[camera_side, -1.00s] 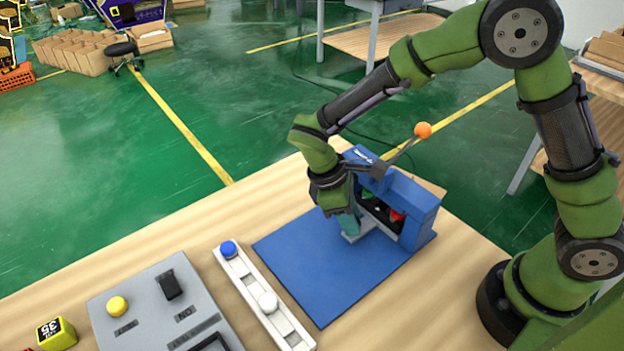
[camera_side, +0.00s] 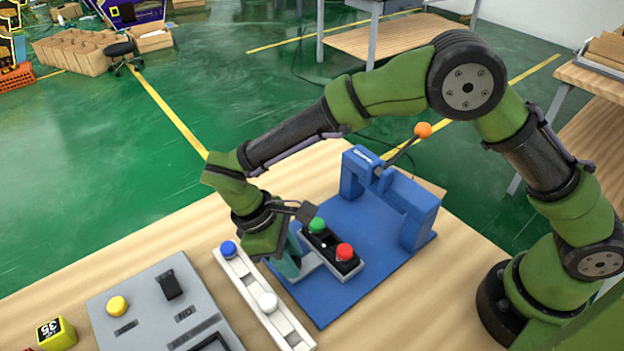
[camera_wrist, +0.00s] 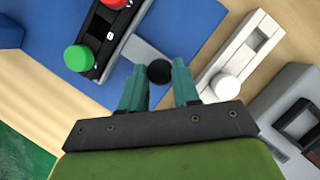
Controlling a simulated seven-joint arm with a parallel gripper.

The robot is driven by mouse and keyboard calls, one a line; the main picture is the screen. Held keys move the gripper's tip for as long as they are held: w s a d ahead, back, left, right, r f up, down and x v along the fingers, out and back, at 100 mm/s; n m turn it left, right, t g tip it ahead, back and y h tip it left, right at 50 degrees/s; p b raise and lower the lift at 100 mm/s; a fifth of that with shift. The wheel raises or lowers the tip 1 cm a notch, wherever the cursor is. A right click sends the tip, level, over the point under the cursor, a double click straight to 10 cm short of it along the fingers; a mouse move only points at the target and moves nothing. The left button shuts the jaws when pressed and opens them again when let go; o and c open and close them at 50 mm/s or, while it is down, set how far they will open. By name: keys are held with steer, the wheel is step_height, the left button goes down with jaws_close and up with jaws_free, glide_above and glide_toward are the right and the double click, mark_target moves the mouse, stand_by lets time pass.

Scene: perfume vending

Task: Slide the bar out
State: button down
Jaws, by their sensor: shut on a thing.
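The bar is a black tray (camera_side: 330,247) on a grey strip, lying over the blue mat, clear of the blue press frame (camera_side: 418,212). It carries a green cap (camera_side: 317,225) and a red cap (camera_side: 345,252). In the wrist view the tray (camera_wrist: 100,45) is at upper left, with the green cap (camera_wrist: 78,58) nearest. My gripper (camera_side: 287,264) is at the bar's near-left end. In the wrist view its teal fingers (camera_wrist: 160,80) are shut around a round black knob (camera_wrist: 159,71) at the end of the grey strip. The fingers partly hide the knob.
The blue mat (camera_side: 365,275) lies under the bar. A white rail (camera_side: 245,277) with blue and white knobs is close left of my gripper. A grey control panel (camera_side: 150,315) is farther left. A lever with an orange ball (camera_side: 422,130) rises from the press.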

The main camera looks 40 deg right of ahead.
steer(key=shift+a+r, duration=0.1)
steer(key=shift+a, duration=0.55)
steer(key=c, duration=0.8)
jaws_free()
steer(key=shift+v, duration=8.35)
